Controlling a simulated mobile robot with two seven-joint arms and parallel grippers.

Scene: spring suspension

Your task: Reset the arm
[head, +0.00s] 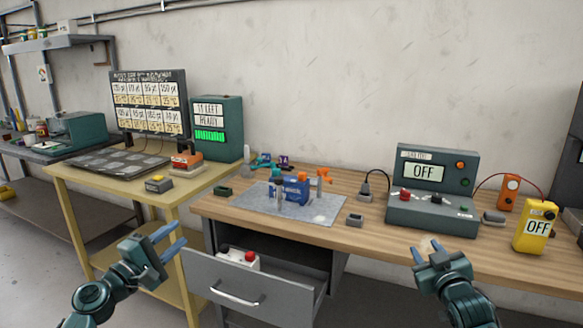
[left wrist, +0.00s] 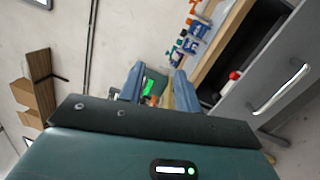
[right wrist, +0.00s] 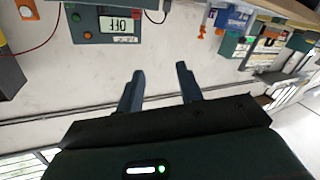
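My left gripper (head: 168,243) is open and empty, in the air in front of the gap between the yellow table and the wooden bench. Its two blue fingers also show apart in the left wrist view (left wrist: 155,85). My right gripper (head: 430,250) hangs in front of the bench's front edge, below the grey-green power unit. In the right wrist view its fingers (right wrist: 160,88) are apart with nothing between them. Neither gripper touches anything.
An open drawer (head: 250,290) juts from the bench (head: 400,240) and holds a white box with a red knob (head: 240,257). On the bench are a grey mat (head: 325,212) with a blue device (head: 297,190), the power unit (head: 432,195) reading OFF, and a yellow meter (head: 535,227).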

